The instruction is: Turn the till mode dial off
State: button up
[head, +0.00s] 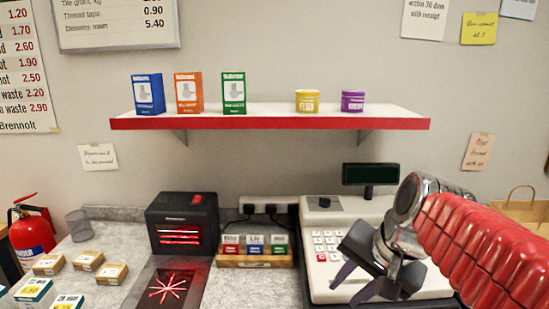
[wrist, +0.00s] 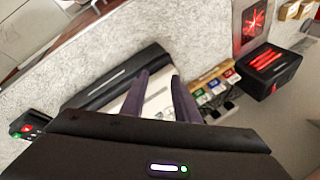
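The till (head: 350,213) is a pale machine at the right of the counter, with a keypad (head: 325,243) and a dark display (head: 371,174) on a post. A small dark dial (head: 324,202) sits on its back left top; its setting is too small to read. My gripper (head: 347,291) is over the front of the till, in front of the dial and apart from it. Its two dark fingers are spread with nothing between them. In the wrist view my gripper (wrist: 160,80) points over part of the till (wrist: 133,103); I cannot make out the dial there.
A card holder (head: 255,261) and a black scanner box (head: 183,218) with red lines stand left of the till. Small boxes (head: 88,260) and a red extinguisher (head: 32,238) are farther left. A red-edged shelf (head: 270,123) with several packages hangs above. Sockets (head: 262,209) are behind.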

jog(key=s+d+f+n+h, duration=0.1)
jog(key=s+f+n, duration=0.2)
jog(key=s, duration=0.2)
jog(key=s+f+n+t+h, duration=0.1)
jog(key=s+f+n, duration=0.2)
jog(key=s+n, duration=0.1)
jog(key=shift+s+d+h, duration=0.3)
jog(key=shift+s+d, duration=0.05)
jog(key=shift+s, duration=0.5)
jog(key=shift+f, duration=0.1)
dwell(0.3)
